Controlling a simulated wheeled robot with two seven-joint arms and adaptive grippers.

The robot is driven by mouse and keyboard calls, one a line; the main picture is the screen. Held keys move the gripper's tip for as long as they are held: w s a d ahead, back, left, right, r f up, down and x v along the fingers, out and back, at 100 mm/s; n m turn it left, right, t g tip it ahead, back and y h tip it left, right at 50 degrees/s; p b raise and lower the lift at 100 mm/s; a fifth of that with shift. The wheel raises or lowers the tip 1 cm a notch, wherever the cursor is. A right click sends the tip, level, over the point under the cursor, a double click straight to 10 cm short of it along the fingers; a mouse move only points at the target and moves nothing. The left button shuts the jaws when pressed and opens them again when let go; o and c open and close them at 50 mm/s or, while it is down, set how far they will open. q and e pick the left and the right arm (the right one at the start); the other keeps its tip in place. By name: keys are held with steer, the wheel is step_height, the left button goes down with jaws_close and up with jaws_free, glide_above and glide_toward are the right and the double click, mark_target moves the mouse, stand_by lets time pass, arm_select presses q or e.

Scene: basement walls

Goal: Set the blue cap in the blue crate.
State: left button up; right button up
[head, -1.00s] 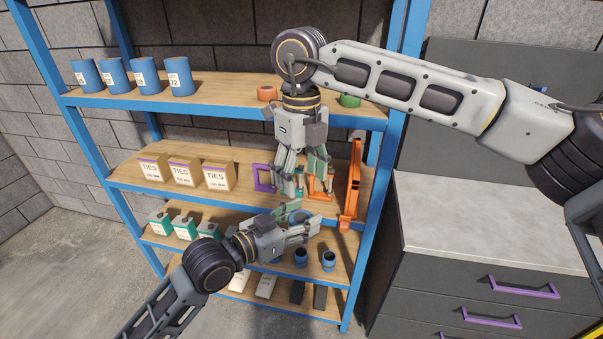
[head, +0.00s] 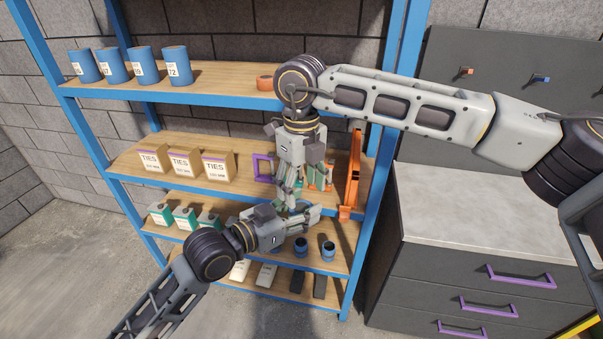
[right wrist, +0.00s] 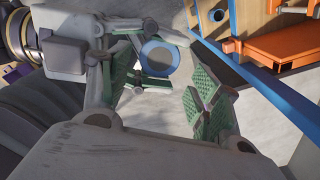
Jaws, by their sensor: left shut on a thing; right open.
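The blue cap (right wrist: 160,57) shows in the right wrist view as a round blue ring with a paler centre. My left gripper (head: 308,214) reaches in from the left in front of the shelves and is shut on the cap, its fingertips partly hidden in the head view. My right gripper (head: 291,205) points down from above, right at the left gripper's fingertips. In the right wrist view its green-padded fingers (right wrist: 160,90) stand apart on either side of the cap; I cannot tell whether they touch it. I make out no blue crate.
A blue-framed rack (head: 392,150) stands close behind both grippers. It carries blue canisters (head: 174,66), TIES boxes (head: 216,167), small dark-topped blue items (head: 328,251) and an upright orange frame (head: 352,178). A grey drawer cabinet (head: 480,270) with a clear top stands at the right.

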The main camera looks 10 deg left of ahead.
mark_target(301, 208)
steer(key=shift+f, duration=3.15)
steer(key=shift+c, duration=0.5)
steer(key=c, duration=0.4)
arm_select(q)
steer(key=o, duration=0.6)
steer(key=shift+c, duration=0.2)
arm_select(e)
steer(key=c, duration=0.3)
arm_select(q)
steer(key=o, duration=0.5)
steer(key=shift+f, duration=0.15)
